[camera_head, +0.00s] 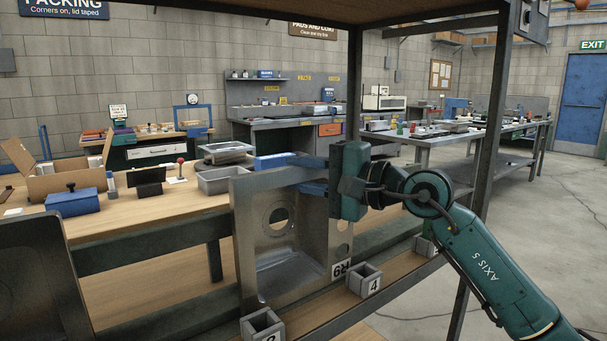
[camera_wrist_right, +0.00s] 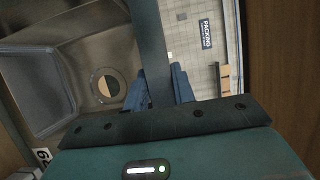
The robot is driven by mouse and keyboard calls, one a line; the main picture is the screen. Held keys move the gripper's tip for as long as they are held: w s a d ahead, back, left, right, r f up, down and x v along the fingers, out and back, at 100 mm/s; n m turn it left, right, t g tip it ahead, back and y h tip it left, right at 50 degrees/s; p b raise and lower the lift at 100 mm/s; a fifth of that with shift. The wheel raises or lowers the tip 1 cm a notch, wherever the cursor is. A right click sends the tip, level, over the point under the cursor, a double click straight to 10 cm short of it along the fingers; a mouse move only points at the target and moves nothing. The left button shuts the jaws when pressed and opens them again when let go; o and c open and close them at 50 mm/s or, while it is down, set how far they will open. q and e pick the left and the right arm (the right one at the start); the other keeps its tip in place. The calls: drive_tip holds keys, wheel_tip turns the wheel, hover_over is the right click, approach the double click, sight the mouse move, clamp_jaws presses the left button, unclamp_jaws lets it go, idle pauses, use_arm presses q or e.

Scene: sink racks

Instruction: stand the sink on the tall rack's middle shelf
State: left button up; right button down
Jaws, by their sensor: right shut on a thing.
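The sink (camera_head: 310,261) is a grey metal basin with a round drain hole, held on edge with its bowl facing the camera. It also shows in the right wrist view (camera_wrist_right: 62,75). My right gripper (camera_head: 300,174) is shut on the sink's upper rim, one blue finger on each side; the fingers also show in the wrist view (camera_wrist_right: 158,88). The tall rack (camera_head: 492,150) has dark posts and a wooden middle shelf (camera_head: 405,283). The sink is upright over this shelf, between grey slotted blocks; whether its lower edge touches the shelf is unclear. My left gripper is out of view.
Numbered grey blocks stand along the shelf, one marked 4 (camera_head: 364,280) and one at the front (camera_head: 262,325). The rack's upper shelf (camera_head: 280,12) hangs overhead. Another dark metal basin (camera_head: 40,280) is at the left edge. A wooden bench (camera_head: 125,215) stands behind.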

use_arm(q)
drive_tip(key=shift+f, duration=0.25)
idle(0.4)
use_arm(e)
drive_tip(key=c, duration=1.1)
unclamp_jaws()
drive_tip(key=shift+f, duration=0.35)
drive_tip(key=shift+r, duration=0.1)
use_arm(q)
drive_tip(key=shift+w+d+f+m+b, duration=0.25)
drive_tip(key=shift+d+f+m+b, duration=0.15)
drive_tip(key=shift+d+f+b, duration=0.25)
use_arm(e)
drive_tip(key=v, duration=1.3)
drive_tip(key=shift+s+d, duration=0.1)
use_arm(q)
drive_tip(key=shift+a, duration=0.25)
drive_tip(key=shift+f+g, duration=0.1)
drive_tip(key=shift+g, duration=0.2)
